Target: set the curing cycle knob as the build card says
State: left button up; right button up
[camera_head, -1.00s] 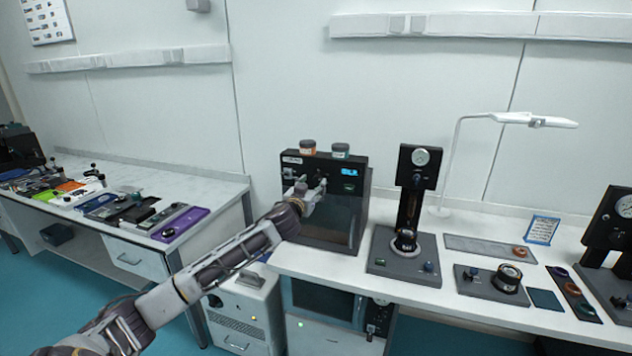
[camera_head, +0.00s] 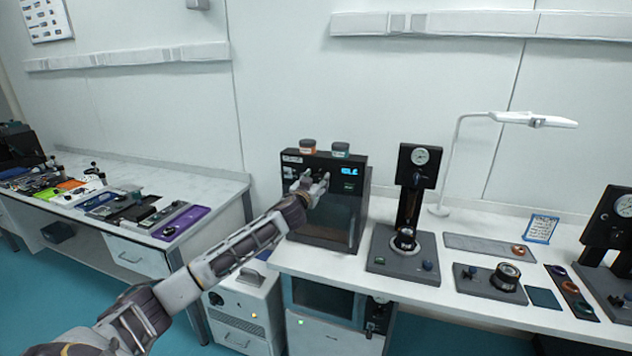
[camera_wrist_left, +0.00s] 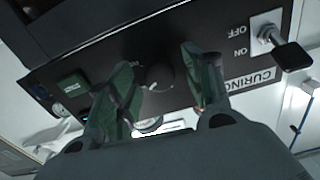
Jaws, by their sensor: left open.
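The black curing oven (camera_head: 330,225) stands at the left end of the right-hand bench. My left gripper (camera_head: 312,181) is at the upper part of its front panel, with the fingers apart. In the left wrist view, a round dark knob (camera_wrist_left: 160,76) lies between the two green-padded fingers of the open gripper (camera_wrist_left: 157,65). I cannot tell whether the pads touch it. The knob's setting cannot be read. A blue-edged card (camera_head: 541,229) stands at the back of the bench; its text is too small to read. My right gripper is not in view.
An ON/OFF switch (camera_wrist_left: 265,38) with a black lever sits beside the knob on the panel. Two small jars (camera_head: 308,146) stand on the oven. A gauge press (camera_head: 405,205) stands to its right. The left-hand bench (camera_head: 215,180) carries several coloured trays.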

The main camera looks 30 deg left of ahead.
pick_arm(q)
jog(key=c, duration=1)
jog(key=shift+m, duration=0.5)
jog(key=m+p, duration=0.2)
jog(key=m, duration=0.3)
jog(key=m+p, duration=0.1)
jog(key=m, duration=0.3)
jog(key=shift+d+p, duration=0.1)
jog(key=shift+p, duration=0.25)
jog(key=shift+f+m+p, duration=0.1)
jog(key=shift+m+p, duration=0.25)
jog(key=shift+m, duration=0.75)
